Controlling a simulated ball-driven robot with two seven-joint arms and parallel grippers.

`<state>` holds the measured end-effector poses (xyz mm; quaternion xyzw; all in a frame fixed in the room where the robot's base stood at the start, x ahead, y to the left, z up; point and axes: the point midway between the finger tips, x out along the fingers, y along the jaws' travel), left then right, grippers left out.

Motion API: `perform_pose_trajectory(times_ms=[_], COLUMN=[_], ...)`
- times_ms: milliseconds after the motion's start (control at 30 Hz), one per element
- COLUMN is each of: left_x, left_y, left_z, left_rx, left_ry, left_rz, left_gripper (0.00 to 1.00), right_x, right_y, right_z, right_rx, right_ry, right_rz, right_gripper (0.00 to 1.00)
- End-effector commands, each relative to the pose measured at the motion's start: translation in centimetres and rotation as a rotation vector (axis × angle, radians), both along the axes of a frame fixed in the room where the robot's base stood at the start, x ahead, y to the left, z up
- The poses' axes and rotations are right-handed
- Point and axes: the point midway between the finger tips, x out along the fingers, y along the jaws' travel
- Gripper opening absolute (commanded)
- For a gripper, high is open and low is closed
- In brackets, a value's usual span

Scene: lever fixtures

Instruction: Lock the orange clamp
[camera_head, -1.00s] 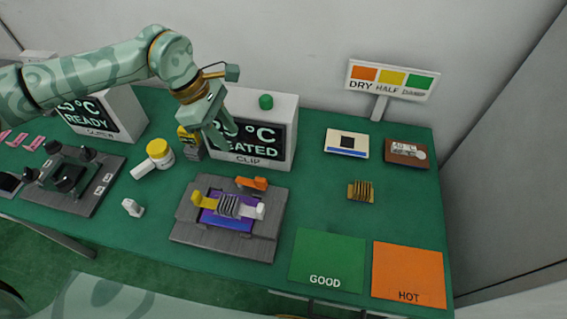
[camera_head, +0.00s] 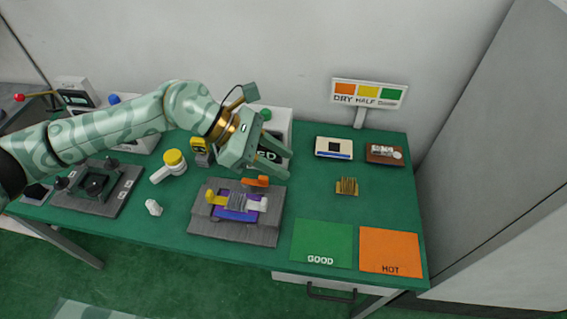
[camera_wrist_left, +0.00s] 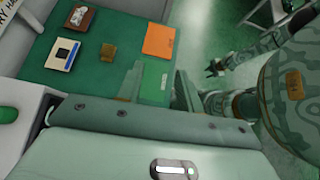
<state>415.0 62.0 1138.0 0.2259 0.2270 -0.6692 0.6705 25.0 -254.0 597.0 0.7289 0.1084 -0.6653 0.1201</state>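The orange clamp (camera_head: 257,181) is a small lever at the back edge of the grey fixture (camera_head: 268,233). The fixture holds a purple board (camera_head: 236,215) with a grey finned block (camera_head: 238,201) on it. A yellow clamp (camera_head: 216,198) is at the block's left and a white clamp (camera_head: 258,204) at its right. My left gripper (camera_head: 281,160) is open and empty, above and behind the orange clamp, apart from it. Its fingers also show in the left wrist view (camera_wrist_left: 158,88); the clamp is not visible there. My right gripper (camera_wrist_left: 214,69) is small in the wrist view, away from the table.
A display box (camera_head: 276,122) stands close behind my left gripper. A yellow-capped bottle (camera_head: 174,162) and another lever fixture (camera_head: 110,200) are at the left. Green (camera_head: 322,243) and orange (camera_head: 390,250) mats lie at the right front. A brown finned block (camera_head: 347,187) stands beyond clear green tabletop.

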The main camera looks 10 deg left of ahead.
Motion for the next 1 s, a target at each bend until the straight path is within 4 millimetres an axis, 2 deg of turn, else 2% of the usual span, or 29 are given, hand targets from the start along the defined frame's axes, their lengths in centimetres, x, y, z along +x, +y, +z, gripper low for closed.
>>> perform_pose_trajectory(times_ms=[200, 800, 900, 967, 1000], left_x=[-0.6, -0.7, -1.4, -2.1, -2.7], left_y=[-1.5, -1.8, -3.4, -5.4, -6.9], left_z=[1.3, 1.5, 2.3, 3.7, 5.2], left_rx=[-0.076, -0.094, -0.180, -0.311, -0.431], left_ry=[0.018, 0.021, 0.051, 0.097, 0.145], left_rz=[0.015, 0.020, 0.040, 0.079, 0.124], left_gripper=[0.36, 0.36, 0.36, 0.36, 0.36], right_x=[0.1, 0.1, 0.1, 0.1, 0.2], right_y=[0.0, 0.2, 0.2, 0.2, 0.2], right_z=[0.6, 0.6, 0.6, 0.6, 0.6], right_rx=[0.001, 0.003, 0.003, 0.003, 0.003], right_ry=[-0.003, -0.003, -0.003, -0.003, -0.003], right_rz=[0.000, -0.001, -0.001, -0.001, -0.001], right_gripper=[0.36, 0.36, 0.36, 0.36, 0.36])
